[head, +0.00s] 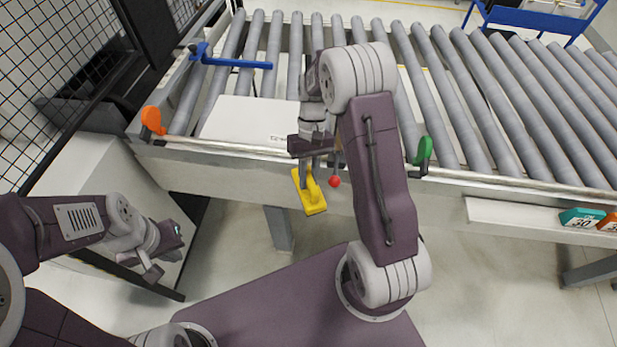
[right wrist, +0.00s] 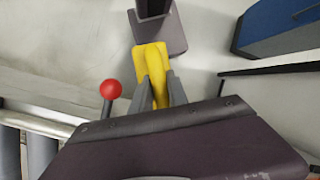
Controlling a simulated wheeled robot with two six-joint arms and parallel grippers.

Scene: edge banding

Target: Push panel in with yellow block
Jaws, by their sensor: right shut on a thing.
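The yellow block (head: 310,193) has a handle, and my right gripper (head: 308,180) is shut on it. It hangs just in front of the conveyor's near side rail. In the right wrist view the yellow block (right wrist: 154,78) sits between the two grey fingers (right wrist: 158,90). The white panel (head: 248,119) lies flat on the rollers at the left, behind the near rail. My right arm covers part of its right end. My left gripper (head: 160,262) is low at the left, away from the panel; its finger gap is not clear.
A roller conveyor (head: 470,100) runs across the back. An orange paddle (head: 152,120), a green paddle (head: 423,151) and a red knob (head: 335,182) stand at the near rail. A blue bar (head: 235,63) crosses the far left rollers. Teal and orange labelled items (head: 582,218) are at the right.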

